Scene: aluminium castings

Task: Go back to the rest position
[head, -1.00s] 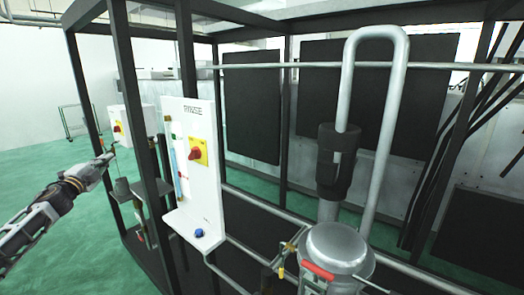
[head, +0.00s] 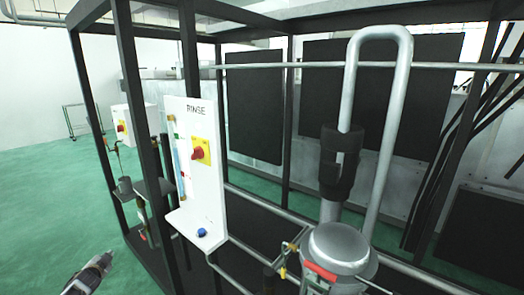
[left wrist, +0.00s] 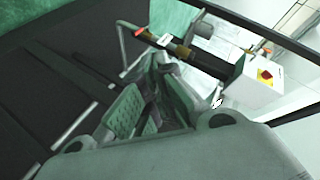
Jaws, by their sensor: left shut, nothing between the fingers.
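My left gripper (head: 105,259) shows at the lower left of the head view, low over the green floor and left of the black frame. Only its front end is in the picture; the rest of the arm is cut off by the lower edge. In the left wrist view my left gripper (left wrist: 160,70) has its fingers together with nothing held. My right gripper is not in view.
The black frame (head: 128,95) carries the white RINSE panel (head: 205,130) with a red knob and blue button. A second white switch box (left wrist: 240,85) stands behind. A metal vessel (head: 340,245) with pipes is at right. Green floor (head: 50,205) at left is clear.

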